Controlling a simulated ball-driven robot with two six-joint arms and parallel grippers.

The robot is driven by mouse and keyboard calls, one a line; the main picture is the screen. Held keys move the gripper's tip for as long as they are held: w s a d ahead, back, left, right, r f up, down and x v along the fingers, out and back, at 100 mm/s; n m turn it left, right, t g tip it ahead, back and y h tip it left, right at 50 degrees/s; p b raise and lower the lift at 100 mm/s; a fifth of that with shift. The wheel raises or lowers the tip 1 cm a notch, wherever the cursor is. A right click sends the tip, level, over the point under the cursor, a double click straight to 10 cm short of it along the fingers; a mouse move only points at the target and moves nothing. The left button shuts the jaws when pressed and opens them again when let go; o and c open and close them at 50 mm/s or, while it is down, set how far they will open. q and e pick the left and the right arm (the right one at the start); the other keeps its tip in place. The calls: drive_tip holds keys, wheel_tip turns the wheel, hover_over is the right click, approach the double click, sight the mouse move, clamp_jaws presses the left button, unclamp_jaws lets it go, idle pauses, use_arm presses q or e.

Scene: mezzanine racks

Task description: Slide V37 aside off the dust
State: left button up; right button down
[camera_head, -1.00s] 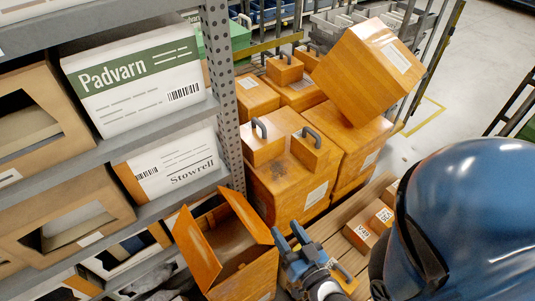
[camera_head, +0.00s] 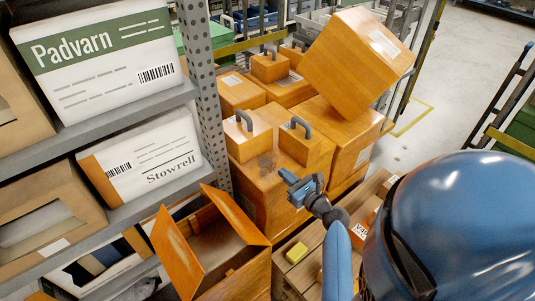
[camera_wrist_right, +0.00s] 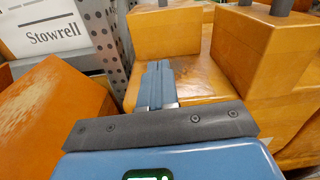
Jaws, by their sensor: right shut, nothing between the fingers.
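Two orange handled blocks stand on a large orange box (camera_head: 257,194), a left block (camera_head: 246,146) and a right block (camera_head: 306,150). No V37 label is readable on either, so I cannot tell which is V37. A dark dusty patch (camera_head: 265,164) lies on the box top between them. My right gripper (camera_head: 289,181) is shut and empty, close to the near side of the box top, below the right block. My left gripper is not seen.
An open orange carton (camera_head: 210,250) stands at the front left beside the shelf post (camera_head: 205,90). A large tilted box (camera_head: 352,65) rests on the stack behind.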

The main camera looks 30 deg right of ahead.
approach(255, 145)
drive_tip(key=shift+m, duration=0.3)
drive_tip(key=w, duration=0.7)
drive_tip(key=shift+a, duration=0.3)
drive_tip(key=w, duration=0.3)
drive_tip(key=w+b, duration=0.1)
drive_tip(key=w, duration=0.2)
drive_tip(key=shift+a+f, duration=0.1)
drive_tip(key=shift+a, duration=0.15)
drive_tip(key=shift+s, duration=0.15)
